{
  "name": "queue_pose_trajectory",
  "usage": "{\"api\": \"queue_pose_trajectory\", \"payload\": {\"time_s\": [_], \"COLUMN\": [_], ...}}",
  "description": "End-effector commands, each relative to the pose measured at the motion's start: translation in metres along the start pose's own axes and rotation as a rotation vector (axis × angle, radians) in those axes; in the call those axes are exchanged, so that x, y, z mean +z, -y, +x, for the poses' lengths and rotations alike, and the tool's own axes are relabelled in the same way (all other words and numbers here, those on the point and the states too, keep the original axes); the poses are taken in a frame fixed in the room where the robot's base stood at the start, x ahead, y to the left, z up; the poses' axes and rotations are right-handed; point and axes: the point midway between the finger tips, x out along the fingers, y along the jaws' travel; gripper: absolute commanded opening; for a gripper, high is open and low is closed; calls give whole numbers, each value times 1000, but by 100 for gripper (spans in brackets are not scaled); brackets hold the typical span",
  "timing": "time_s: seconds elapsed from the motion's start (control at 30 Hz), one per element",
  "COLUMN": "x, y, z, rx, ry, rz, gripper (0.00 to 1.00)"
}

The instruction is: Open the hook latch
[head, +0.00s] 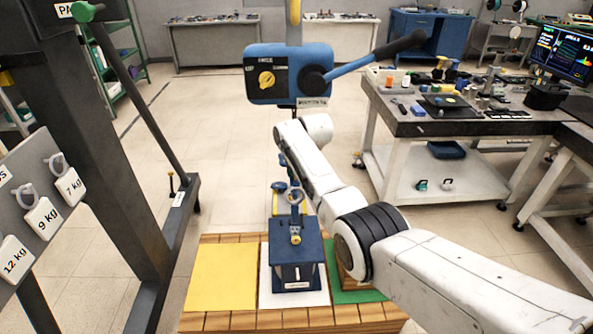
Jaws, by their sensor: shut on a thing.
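A blue block (296,252) with a brass-coloured fitting on its front stands on a white pad (312,298). A ring (295,198) rises from its top. Just above the ring, narrow dark and blue parts at the hook (294,183) show, too small to make out clearly. My gripper (283,160) is at the end of my white wrist, above the block and below the blue hoist box (290,74). It is shut on the hook latch, which is mostly hidden by my wrist and hand. I cannot tell how far the latch is open.
The hoist box has a yellow knob and a long lever (372,60) reaching right. A yellow pad (220,277) and a green pad (352,296) flank the white one. A dark frame with weight tags (43,219) stands left, and a cluttered workbench (430,128) right.

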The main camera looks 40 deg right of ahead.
Motion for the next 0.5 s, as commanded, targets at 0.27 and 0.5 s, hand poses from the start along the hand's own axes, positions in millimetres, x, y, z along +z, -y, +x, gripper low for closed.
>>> {"api": "queue_pose_trajectory", "payload": {"time_s": [0.27, 0.5], "x": [7, 4], "y": [0, 0], "z": [4, 3], "rx": [0, 0], "ry": [16, 9], "rz": [2, 1], "gripper": [0, 48]}}
